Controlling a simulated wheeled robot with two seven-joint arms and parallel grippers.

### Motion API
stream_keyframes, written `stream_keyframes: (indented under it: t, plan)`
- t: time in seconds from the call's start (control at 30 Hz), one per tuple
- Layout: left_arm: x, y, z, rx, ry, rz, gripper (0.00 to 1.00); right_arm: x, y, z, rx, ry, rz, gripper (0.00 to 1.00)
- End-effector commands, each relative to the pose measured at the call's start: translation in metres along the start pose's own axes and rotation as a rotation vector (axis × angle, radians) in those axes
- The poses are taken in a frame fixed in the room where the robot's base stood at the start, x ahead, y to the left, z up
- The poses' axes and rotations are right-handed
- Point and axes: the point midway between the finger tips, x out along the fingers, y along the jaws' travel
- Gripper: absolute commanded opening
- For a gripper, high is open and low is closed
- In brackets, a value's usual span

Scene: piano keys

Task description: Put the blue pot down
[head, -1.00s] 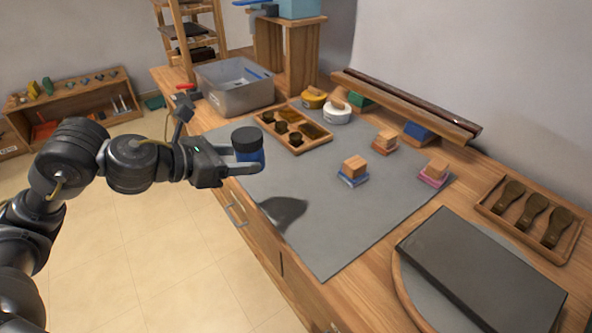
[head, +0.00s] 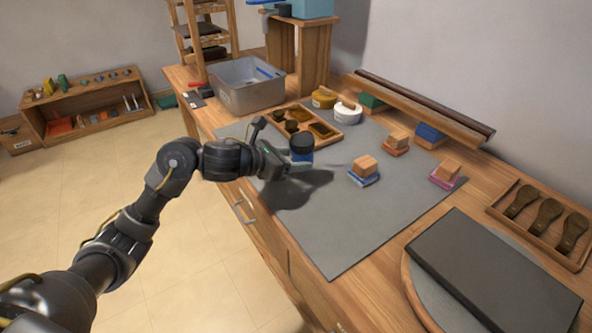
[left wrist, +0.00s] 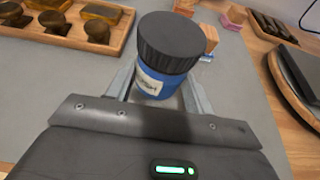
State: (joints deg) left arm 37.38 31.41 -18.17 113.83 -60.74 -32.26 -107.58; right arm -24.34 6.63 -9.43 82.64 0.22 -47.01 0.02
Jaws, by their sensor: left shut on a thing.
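The blue pot (head: 301,149) has a black lid and a pale label. My left gripper (head: 290,166) is shut on it, over the grey mat (head: 345,228). The pot is upright, and a dark shadow lies on the mat below and beside it. I cannot tell exactly how high it is above the mat. In the left wrist view the pot (left wrist: 155,84) stands between the two fingers, its lid toward the camera and its base hidden. My right gripper is not in view.
Behind the pot are a wooden tray (head: 328,139) with dark pieces and a grey bin (head: 246,92). Stamp blocks stand right, including one on a blue base (head: 364,170). A dark slab (head: 490,275) lies front right. The mat's front middle is clear.

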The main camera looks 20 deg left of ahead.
Motion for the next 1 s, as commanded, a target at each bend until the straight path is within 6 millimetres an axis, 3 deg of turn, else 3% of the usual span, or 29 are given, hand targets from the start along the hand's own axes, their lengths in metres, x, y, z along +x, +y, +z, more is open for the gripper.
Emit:
stream_keyframes:
  t: [0.1, 0.33, 0.77, 1.0]
  plan:
    - [0.013, 0.001, -0.008, -0.006, 0.000, -0.001, 0.00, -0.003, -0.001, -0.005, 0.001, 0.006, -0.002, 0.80]
    - [0.021, 0.001, -0.033, -0.002, 0.000, -0.001, 0.00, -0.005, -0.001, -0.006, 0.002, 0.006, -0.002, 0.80]
    - [0.022, 0.002, -0.035, 0.000, -0.001, 0.000, 0.00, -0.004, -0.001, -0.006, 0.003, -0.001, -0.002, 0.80]
    - [0.023, 0.002, -0.036, 0.000, -0.001, 0.000, 0.00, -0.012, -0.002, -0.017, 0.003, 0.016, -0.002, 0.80]
